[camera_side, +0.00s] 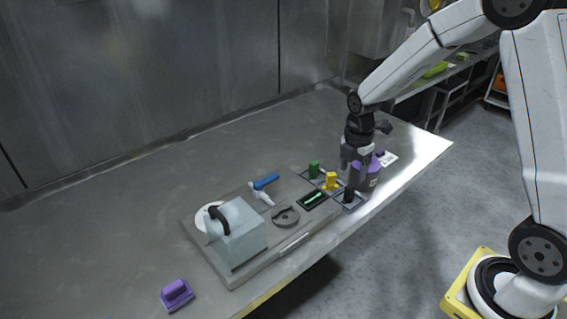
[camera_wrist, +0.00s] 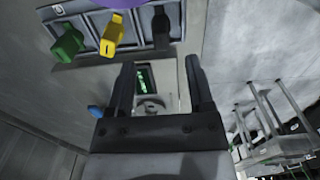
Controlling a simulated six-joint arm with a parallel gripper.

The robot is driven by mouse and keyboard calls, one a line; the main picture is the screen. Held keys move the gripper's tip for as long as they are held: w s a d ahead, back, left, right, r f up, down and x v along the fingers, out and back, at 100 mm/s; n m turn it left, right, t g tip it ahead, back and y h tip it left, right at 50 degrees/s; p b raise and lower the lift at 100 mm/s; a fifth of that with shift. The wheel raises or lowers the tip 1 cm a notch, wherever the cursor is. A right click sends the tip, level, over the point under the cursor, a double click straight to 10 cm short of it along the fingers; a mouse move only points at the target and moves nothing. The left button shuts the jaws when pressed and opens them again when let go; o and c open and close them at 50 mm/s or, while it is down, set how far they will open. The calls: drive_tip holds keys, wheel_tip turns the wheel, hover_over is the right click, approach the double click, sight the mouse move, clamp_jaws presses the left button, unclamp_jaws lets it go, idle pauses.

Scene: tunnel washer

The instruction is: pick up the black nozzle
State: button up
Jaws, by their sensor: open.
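The black nozzle (camera_side: 349,193) stands at the right end of a rack, beside the yellow nozzle (camera_side: 330,181) and the green nozzle (camera_side: 314,169). It also shows in the wrist view (camera_wrist: 161,28), just beyond my fingertips. My gripper (camera_side: 352,168) points down above the rack, slightly above the black nozzle and close to a purple bottle (camera_side: 371,176). In the wrist view my gripper (camera_wrist: 158,62) has its two dark fingers apart, with nothing held between them. The lower part of the black nozzle is hidden in its slot.
A purple block (camera_side: 176,294) lies at front left. The table's back left is clear.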

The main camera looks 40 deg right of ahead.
sight(350, 186)
drive_tip(key=shift+f, duration=0.4)
drive_tip(key=shift+f, duration=0.1)
drive_tip(key=shift+f, duration=2.5)
clamp_jaws()
